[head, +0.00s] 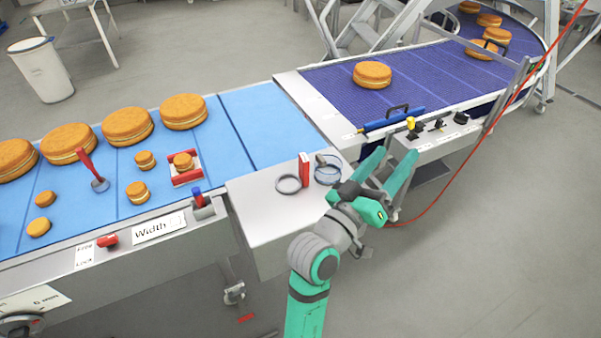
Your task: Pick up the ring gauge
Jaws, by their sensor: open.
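A thin dark grey ring (289,184), which looks like the ring gauge, lies flat on the pale metal side plate beside the blue belt. A second round item (328,173), clear with a bluish rim, sits right of it; I cannot tell exactly what it is. My gripper (396,155) is open and empty, its two teal fingers spread. It is to the right of both round items, past the right edge of the plate, with its fingers pointing away toward the conveyor's control panel. Nothing covers the grey ring.
A red upright block (304,170) stands between the two round items. The light blue belt (270,130) at left carries several filled rounds. A control panel with knobs (437,130) and a blue roller with a black handle (394,120) lie beyond my fingers. A red cable (470,150) hangs at right.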

